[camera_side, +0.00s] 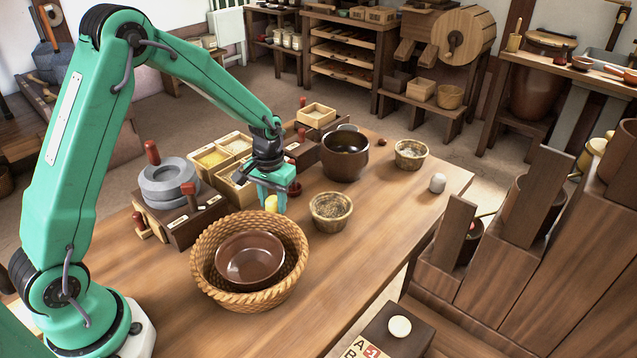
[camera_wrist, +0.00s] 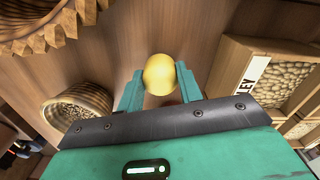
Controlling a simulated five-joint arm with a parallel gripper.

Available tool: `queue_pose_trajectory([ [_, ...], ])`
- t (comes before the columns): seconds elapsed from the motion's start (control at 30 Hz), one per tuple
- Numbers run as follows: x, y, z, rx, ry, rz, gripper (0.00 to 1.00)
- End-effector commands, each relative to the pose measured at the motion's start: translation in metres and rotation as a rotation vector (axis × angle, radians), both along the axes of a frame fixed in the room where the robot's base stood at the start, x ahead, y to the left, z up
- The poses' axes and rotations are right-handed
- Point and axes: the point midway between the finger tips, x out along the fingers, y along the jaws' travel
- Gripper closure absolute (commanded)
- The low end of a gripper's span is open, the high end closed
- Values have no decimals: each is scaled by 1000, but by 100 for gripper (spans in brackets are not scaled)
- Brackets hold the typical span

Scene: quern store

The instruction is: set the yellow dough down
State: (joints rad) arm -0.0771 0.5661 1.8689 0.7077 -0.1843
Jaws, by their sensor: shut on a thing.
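The yellow dough (camera_wrist: 160,74) is a smooth, rounded lump between the two teal fingers of my gripper (camera_wrist: 160,90) in the wrist view. In the side view the dough (camera_side: 271,203) shows as a small yellow piece at the fingers of my gripper (camera_side: 274,205). My gripper is shut on it over the wooden table (camera_side: 390,215), between the large wicker basket and the small woven bowl. I cannot tell whether the dough touches the table.
A wicker basket (camera_side: 204,268) with a brown bowl (camera_side: 250,262) stands at the front left. A small woven bowl (camera_side: 330,210) is to the right. Wooden grain boxes (camera_side: 232,190) and a stone quern (camera_side: 168,183) are behind. A dark pot (camera_side: 344,160) stands farther back.

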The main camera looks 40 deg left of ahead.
Motion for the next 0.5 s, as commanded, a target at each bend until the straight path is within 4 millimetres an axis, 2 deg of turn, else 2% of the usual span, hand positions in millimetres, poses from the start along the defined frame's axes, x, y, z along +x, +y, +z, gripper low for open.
queue_pose_trajectory([
  [0.4,0,0,-3,0,-1,0,88],
  [0.43,0,0,-3,0,-1,0,61],
  [0.5,0,0,-3,0,-1,0,47],
])
